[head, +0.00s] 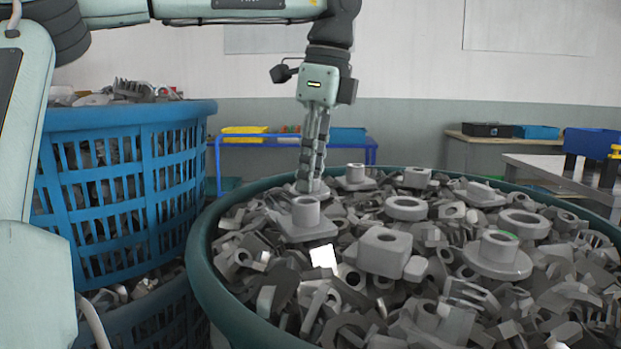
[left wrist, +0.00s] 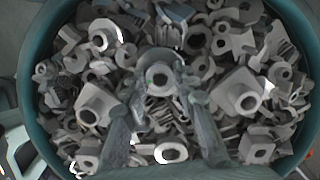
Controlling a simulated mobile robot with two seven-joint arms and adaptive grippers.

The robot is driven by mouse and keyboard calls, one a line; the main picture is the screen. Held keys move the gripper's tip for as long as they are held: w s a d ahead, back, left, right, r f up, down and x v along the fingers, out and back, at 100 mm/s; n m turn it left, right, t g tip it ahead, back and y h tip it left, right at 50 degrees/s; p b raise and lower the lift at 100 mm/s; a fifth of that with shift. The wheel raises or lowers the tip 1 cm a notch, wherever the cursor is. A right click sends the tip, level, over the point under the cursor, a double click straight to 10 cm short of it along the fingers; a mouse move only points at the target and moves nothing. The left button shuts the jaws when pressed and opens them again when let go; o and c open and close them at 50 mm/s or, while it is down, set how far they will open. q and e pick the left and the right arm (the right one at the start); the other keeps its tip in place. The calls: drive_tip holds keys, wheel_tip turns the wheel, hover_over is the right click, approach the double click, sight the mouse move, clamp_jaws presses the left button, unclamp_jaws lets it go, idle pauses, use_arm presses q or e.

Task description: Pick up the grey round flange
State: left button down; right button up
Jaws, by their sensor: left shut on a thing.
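The grey round flange (left wrist: 160,62) has a disc and a central collar with a hole. It lies in the middle of the left wrist view, between the two fingers. My left gripper (head: 310,187) points down into the round bin of metal parts and is shut on this flange. In the head view the fingers hide most of the flange. In the left wrist view the gripper's fingers (left wrist: 162,90) reach to either side of it. The flange is still among the other parts; I cannot tell whether it is lifted. My right gripper is not in view.
The green round bin (head: 210,258) is full of loose grey parts. A square flange (head: 305,218) is just in front of the gripper, and another round flange (head: 498,255) lies to the right. A blue slatted basket (head: 130,190) stands at left. Benches stand behind.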

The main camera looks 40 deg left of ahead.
use_arm(q)
drive_tip(key=r, duration=0.4)
drive_tip(key=shift+s+d, duration=0.1)
drive_tip(key=shift+d, duration=0.3)
drive_tip(key=s+d+r, duration=0.3)
drive_tip(key=d+r, duration=0.3)
drive_tip(key=d, duration=0.4)
drive_tip(key=shift+s+d+r, duration=0.15)
drive_tip(key=shift+s, duration=0.15)
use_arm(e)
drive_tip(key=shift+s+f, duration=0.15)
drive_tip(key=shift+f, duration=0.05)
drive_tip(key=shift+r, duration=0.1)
